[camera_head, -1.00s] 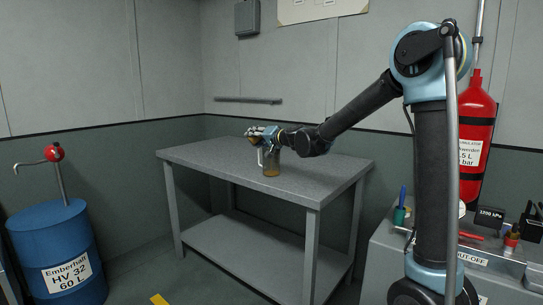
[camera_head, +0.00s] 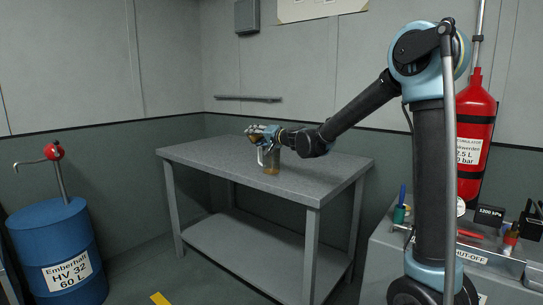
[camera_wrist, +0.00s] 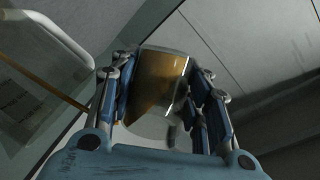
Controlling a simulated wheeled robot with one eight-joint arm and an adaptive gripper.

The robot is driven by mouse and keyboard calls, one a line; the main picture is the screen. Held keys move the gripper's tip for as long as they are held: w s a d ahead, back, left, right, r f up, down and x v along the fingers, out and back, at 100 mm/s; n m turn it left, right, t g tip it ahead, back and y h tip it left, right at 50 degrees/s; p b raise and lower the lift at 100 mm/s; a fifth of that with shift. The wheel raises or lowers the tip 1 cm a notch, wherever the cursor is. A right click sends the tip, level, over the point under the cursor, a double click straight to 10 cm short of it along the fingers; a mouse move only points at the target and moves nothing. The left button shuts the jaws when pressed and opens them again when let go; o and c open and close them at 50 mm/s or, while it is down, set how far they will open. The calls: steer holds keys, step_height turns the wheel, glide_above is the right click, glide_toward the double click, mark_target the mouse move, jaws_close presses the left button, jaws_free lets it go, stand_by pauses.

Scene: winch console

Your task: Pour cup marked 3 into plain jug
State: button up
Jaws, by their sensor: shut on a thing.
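My gripper (camera_head: 262,133) is shut on a clear cup (camera_wrist: 160,82) holding amber liquid. In the wrist view the cup sits between both fingers, and the liquid lies slanted in it, so the cup is tilted. No mark on the cup can be read. A clear jug (camera_head: 271,163) with a handle stands upright on the grey table, just below my gripper, with some amber liquid low in it. The cup is close above the jug; I cannot tell whether they touch or whether liquid is flowing.
The grey table (camera_head: 215,163) has bare top around the jug and a lower shelf. A blue drum (camera_head: 58,245) with a pump stands at left. A red cylinder (camera_head: 474,130) and a console with small items (camera_head: 490,217) are at right.

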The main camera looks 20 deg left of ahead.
steer(key=shift+d+r+m+t+y+p, duration=0.15)
steer(key=shift+r+m+y+p, duration=0.15)
steer(key=shift+m+p, duration=0.25)
steer(key=shift+a+r+m+t+y+p, duration=0.15)
steer(key=shift+r+m+y+p, duration=0.2)
steer(key=shift+m, duration=0.3)
stand_by(1.2)
steer(key=shift+w+d+f+m+p, duration=0.5)
steer(key=shift+d+m+p, duration=0.15)
steer(key=shift+m, duration=0.15)
stand_by(0.7)
steer(key=shift+w+d+r+m+t+y, duration=0.1)
steer(key=shift+r+m+t+y, duration=0.2)
steer(key=shift+m+y, duration=0.25)
stand_by(0.6)
steer(key=shift+f+n+h, duration=0.2)
steer(key=shift+n+h, duration=0.2)
steer(key=shift+n, duration=0.15)
steer(key=shift+s+a+r+n, duration=0.3)
steer(key=shift+s+a+n, duration=0.2)
steer(key=shift+a+n, duration=0.1)
steer(key=shift+s+a+n+g+h, duration=0.1)
steer(key=shift+n+g+h, duration=0.2)
steer(key=shift+n+g, duration=0.1)
steer(key=shift+f+n, duration=0.25)
steer(key=shift+n, duration=0.15)
steer(key=shift+h, duration=0.3)
